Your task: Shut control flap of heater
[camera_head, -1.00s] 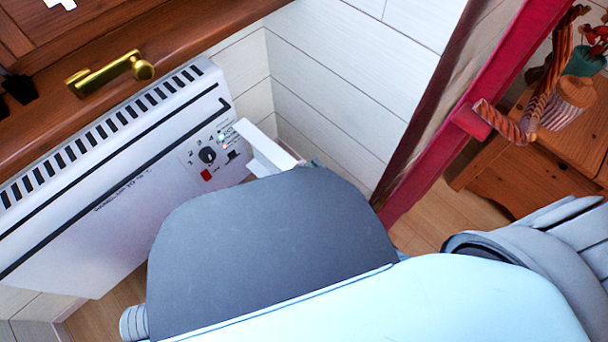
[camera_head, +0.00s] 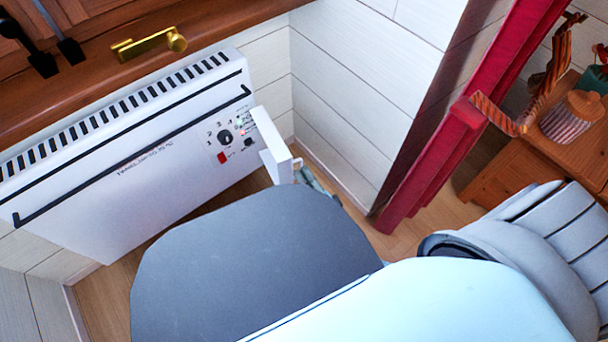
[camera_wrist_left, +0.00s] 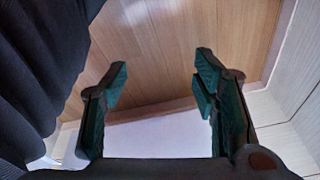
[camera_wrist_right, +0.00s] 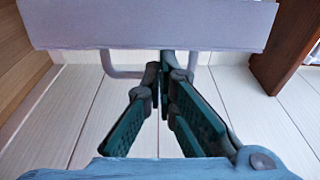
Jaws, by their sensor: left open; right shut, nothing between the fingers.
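The white heater (camera_head: 125,185) hangs on the wall at the left in the head view, with a knob and red switch (camera_head: 222,157) at its right end. Its white control flap (camera_head: 271,140) stands open, sticking out from that end beside the controls. My right gripper (camera_head: 314,181) is by the flap's outer end, mostly hidden by my arm. In the right wrist view the gripper (camera_wrist_right: 168,70) is shut and empty, its tips just under a pale panel with bent bars (camera_wrist_right: 150,25), probably the flap. Contact is unclear. My left gripper (camera_wrist_left: 160,75) is open and empty.
A wooden sill with a brass handle (camera_head: 150,43) runs above the heater. The white plank wall corner (camera_head: 345,95) is bare. Wooden floor (camera_wrist_left: 180,40) shows beyond the left gripper.

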